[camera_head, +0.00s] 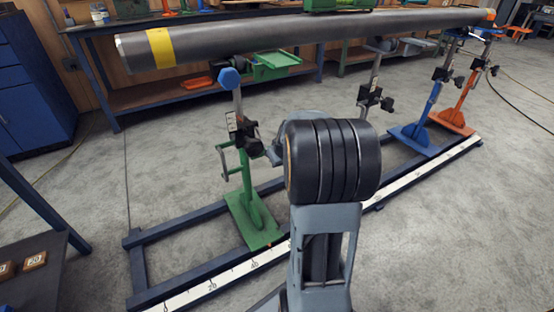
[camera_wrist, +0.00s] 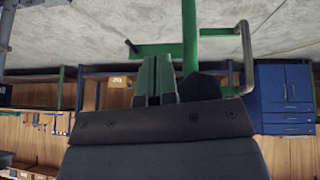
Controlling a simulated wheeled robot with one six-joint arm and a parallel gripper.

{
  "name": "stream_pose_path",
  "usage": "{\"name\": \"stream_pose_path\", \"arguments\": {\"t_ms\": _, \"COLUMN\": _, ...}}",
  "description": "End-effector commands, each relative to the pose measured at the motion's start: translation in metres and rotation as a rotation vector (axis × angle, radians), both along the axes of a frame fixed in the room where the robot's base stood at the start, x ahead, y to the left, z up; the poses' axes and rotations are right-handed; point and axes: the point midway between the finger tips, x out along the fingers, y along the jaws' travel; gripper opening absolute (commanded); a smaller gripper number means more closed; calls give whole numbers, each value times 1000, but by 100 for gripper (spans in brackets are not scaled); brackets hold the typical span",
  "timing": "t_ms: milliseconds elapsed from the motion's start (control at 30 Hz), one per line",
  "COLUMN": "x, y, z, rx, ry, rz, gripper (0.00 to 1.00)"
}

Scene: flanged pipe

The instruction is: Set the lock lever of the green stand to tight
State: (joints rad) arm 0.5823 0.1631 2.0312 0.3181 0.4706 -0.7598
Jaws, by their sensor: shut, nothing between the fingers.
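The green stand (camera_head: 246,195) stands on the rail frame under the left part of the long pipe. A black clamp (camera_head: 243,132) sits on its post, with a crank handle (camera_head: 224,160) to the left. I cannot make out the lock lever or its setting. My gripper shows in the wrist view (camera_wrist: 158,62) with its fingers together and empty, beside the green post (camera_wrist: 190,38). A dark rounded part (camera_wrist: 200,87) by the post is partly hidden by my gripper body. The crank handle (camera_wrist: 246,60) is to its right. In the head view my arm hides the fingertips.
The grey pipe (camera_head: 300,31) with a yellow band lies across several stands. Blue (camera_head: 424,118) and orange (camera_head: 466,100) stands are at the right. The rail frame with a white scale (camera_head: 215,287) runs along the floor. A blue cabinet (camera_head: 38,80) is at the left.

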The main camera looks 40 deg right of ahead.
Motion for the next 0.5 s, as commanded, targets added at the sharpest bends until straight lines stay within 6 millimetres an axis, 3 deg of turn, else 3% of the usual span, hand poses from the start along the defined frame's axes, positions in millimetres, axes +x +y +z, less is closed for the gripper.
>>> {"name": "stream_pose_path", "arguments": {"t_ms": 200, "x": -12, "y": 7, "z": 8, "rx": 0, "ry": -1, "rz": 5, "gripper": 0}}
{"name": "stream_pose_path", "arguments": {"t_ms": 500, "x": -15, "y": 8, "z": 9, "rx": 0, "ry": -2, "rz": 6, "gripper": 0}}
